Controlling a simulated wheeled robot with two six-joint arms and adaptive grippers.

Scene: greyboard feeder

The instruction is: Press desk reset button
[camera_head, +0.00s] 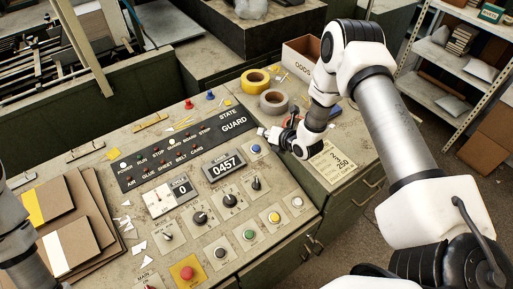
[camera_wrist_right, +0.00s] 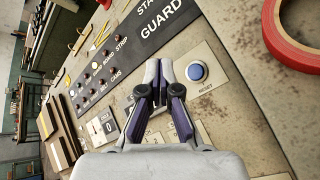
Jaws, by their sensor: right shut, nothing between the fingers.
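The blue reset button (camera_head: 255,149) sits on a pale plate on the desk panel, right of the counter reading 0457. In the right wrist view the round blue button (camera_wrist_right: 197,71) has a grey collar and the word RESET below it. My right gripper (camera_head: 264,131) is over the panel just beyond the button, between it and the tape rolls. In the right wrist view its fingertips (camera_wrist_right: 159,66) are together, empty, and appear left of the button; I cannot tell their height above the panel. Part of my left arm shows at the left edge, its gripper out of frame.
The panel also carries several knobs, a green button (camera_head: 249,234), a yellow button (camera_head: 274,217) and a red stop button (camera_head: 187,272). Yellow tape (camera_head: 256,80) and grey tape lie behind my right gripper. Stacked boards (camera_head: 75,222) cover the left side.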

